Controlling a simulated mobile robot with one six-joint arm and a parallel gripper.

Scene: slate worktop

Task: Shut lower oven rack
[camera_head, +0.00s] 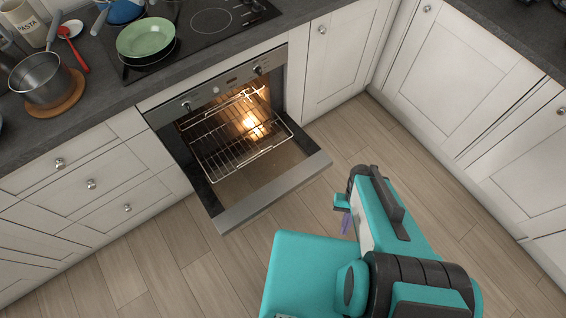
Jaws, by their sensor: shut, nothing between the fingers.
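The oven (216,91) is built into the white cabinets, with its door (272,195) folded down open and a light glowing inside. A wire rack (243,157) is slid out of the cavity over the open door. Another wire rack (222,113) shows higher up, farther inside; how far it sticks out is hard to tell. My gripper (343,212) is to the right of the open door, apart from the door and the racks. It is shut and holds nothing. My teal arm hides part of the floor on the right.
White drawers (92,185) stand left of the oven and cabinets (340,50) stand to its right. The wooden floor (160,262) in front is clear.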

